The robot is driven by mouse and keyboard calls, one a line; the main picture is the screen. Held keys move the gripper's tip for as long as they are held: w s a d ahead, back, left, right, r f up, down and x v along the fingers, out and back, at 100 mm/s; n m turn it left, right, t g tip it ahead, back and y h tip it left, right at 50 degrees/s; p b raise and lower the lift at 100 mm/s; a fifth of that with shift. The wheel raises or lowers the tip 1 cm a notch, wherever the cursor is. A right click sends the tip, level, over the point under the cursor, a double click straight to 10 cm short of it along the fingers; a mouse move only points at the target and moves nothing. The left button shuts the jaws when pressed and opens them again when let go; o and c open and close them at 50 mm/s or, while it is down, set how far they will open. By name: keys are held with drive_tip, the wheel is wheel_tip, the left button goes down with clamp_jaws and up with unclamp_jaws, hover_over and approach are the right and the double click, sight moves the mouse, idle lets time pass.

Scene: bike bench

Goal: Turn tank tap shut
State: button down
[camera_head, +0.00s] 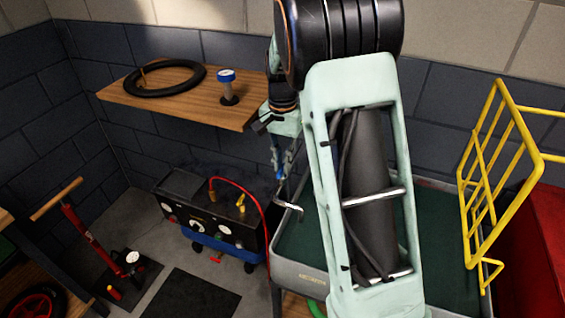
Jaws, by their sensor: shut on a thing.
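The tank (303,277) is a grey-rimmed basin with dark green inside, right of centre and partly hidden by my arm. The tank tap (288,204) shows as a bent silver spout at the tank's left side. My gripper (279,168) points down just above the spout, below the right end of the wooden shelf. It is shut on the upper part of the tap, where a little blue shows. The tap's handle and its angle are too small and covered to make out.
A wooden shelf (180,98) holds a black tyre (165,79) and a blue-topped item (227,86). A black machine (205,222) with a red hose stands left of the tank. A red floor pump (95,240) is far left. A yellow rack (500,180) rises at right.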

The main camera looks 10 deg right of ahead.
drive_tip(key=c, duration=2)
unclamp_jaws()
drive_tip(key=shift+c, duration=0.2)
wheel_tip(320, 180, up, 12)
